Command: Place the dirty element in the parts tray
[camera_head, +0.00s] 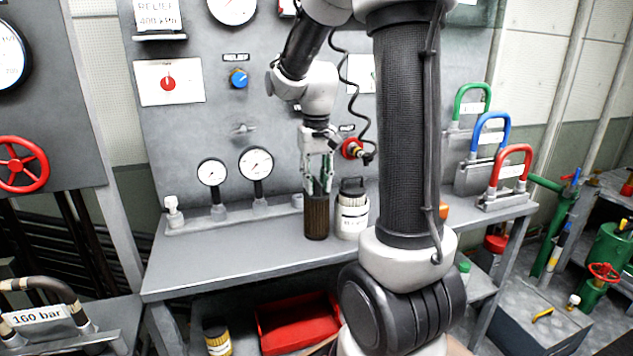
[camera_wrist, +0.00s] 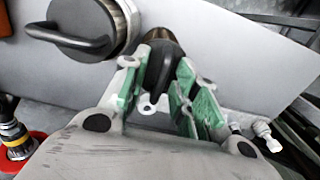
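The dark brown, ribbed cylindrical element (camera_head: 317,218) stands upright on the bench, left of a white canister (camera_head: 352,216). My gripper (camera_head: 319,182) points down at the element's top. In the wrist view, the element's black handle (camera_wrist: 159,72) lies between the green-padded fingers of my gripper (camera_wrist: 165,85). The fingers look spread, with a gap showing beside the handle; firm contact is not visible. A red tray (camera_head: 300,325) sits on the shelf below the bench, partly cut off by the frame's lower edge and my arm.
The canister's black handle and lid (camera_wrist: 92,30) are close beside my gripper. Gauges (camera_head: 256,163) stand behind on the left. Colored shackle-like locks (camera_head: 511,170) stand at the right end. The bench top (camera_head: 225,255) is clear at front left. A yellow-banded jar (camera_head: 217,338) stands left of the tray.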

